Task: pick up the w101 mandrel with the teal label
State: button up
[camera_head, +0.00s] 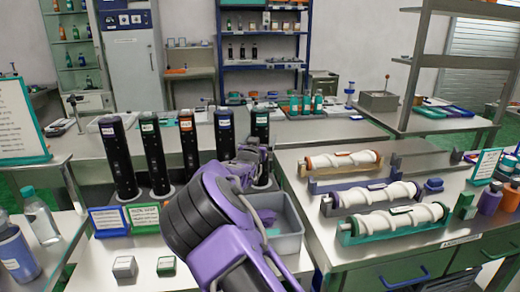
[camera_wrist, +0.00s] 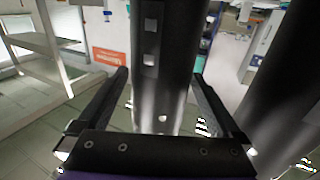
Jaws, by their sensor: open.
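Several upright black mandrels with small coloured labels stand in a row in the head view. The rightmost mandrel (camera_head: 260,122) has a greenish, teal-looking label, too small to read. Another mandrel (camera_head: 152,150) also has a green-looking label. My gripper (camera_head: 252,152) is at the rightmost mandrel and hides its lower part. In the wrist view my gripper (camera_wrist: 161,76) is open, its fingers on either side of a dark cylinder (camera_wrist: 167,45). I cannot tell whether they touch it. No label shows on that cylinder there.
Close by stand mandrels with a blue label (camera_head: 223,135) and an orange label (camera_head: 187,140). A second dark cylinder (camera_wrist: 275,90) is near the right finger in the wrist view. A grey bin (camera_head: 291,243) lies below my arm. White spiral rollers (camera_head: 395,218) lie on the right bench.

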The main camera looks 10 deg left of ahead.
grip_shut()
jog(key=shift+r, duration=0.1)
dwell(0.4)
